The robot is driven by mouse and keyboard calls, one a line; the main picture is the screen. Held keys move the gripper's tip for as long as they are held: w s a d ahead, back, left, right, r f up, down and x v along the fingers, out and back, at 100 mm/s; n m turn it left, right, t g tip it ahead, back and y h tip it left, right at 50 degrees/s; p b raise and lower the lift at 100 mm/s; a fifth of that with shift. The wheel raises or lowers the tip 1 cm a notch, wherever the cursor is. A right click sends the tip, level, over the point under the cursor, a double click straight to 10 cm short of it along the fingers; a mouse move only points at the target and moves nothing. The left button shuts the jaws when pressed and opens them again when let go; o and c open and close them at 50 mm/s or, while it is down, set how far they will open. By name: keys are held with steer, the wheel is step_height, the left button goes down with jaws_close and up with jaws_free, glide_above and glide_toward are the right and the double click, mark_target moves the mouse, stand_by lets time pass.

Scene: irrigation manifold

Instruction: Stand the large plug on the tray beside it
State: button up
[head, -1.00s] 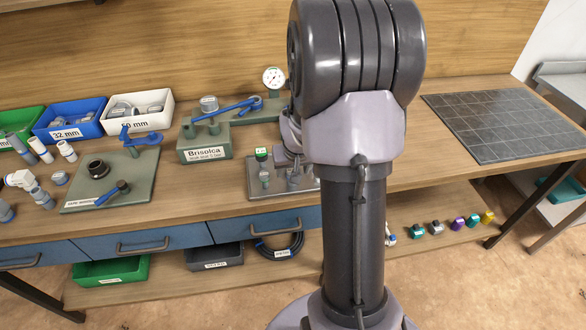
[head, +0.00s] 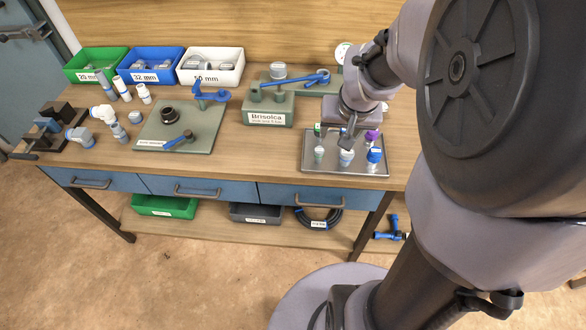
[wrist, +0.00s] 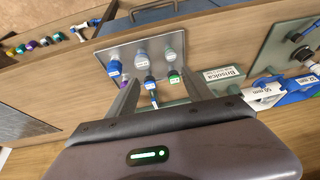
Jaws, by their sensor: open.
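A grey metal tray (head: 318,166) lies at the bench's front edge. Several labelled plug-like parts stand on it: a grey one (head: 319,154), a white-topped one with blue (head: 346,158), a blue one (head: 374,156) and a purple-topped one (head: 372,136). I cannot tell for sure which is the large plug. My gripper (head: 348,136) is over the tray's back part, pointing down. In the wrist view my gripper (wrist: 160,80) is open, with a blue part (wrist: 150,84) and a green-topped part (wrist: 173,78) seen between its fingers. Contact cannot be told.
The green block labelled Brisolca (head: 268,108) stands behind and left of the tray, with a blue-handled valve (head: 298,80). A green plate (head: 205,128) with fittings lies further left. Green (head: 98,60), blue (head: 150,62) and white (head: 215,62) bins stand behind.

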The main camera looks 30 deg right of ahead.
steer(key=s+a+r+y, duration=0.1)
steer(key=s+a+r, duration=0.1)
steer(key=s+a, duration=0.2)
steer(key=s+a+r+n+t+y+b, duration=0.1)
steer(key=s+a, duration=0.4)
steer(key=a, duration=0.6)
steer(key=s+a+r+y+b, duration=0.1)
steer(key=s+a+r, duration=0.2)
steer(key=a, duration=0.5)
steer(key=shift+s+r+n+t+y, duration=0.3)
steer(key=shift+s+r+y, duration=0.1)
steer(key=shift+s, duration=0.35)
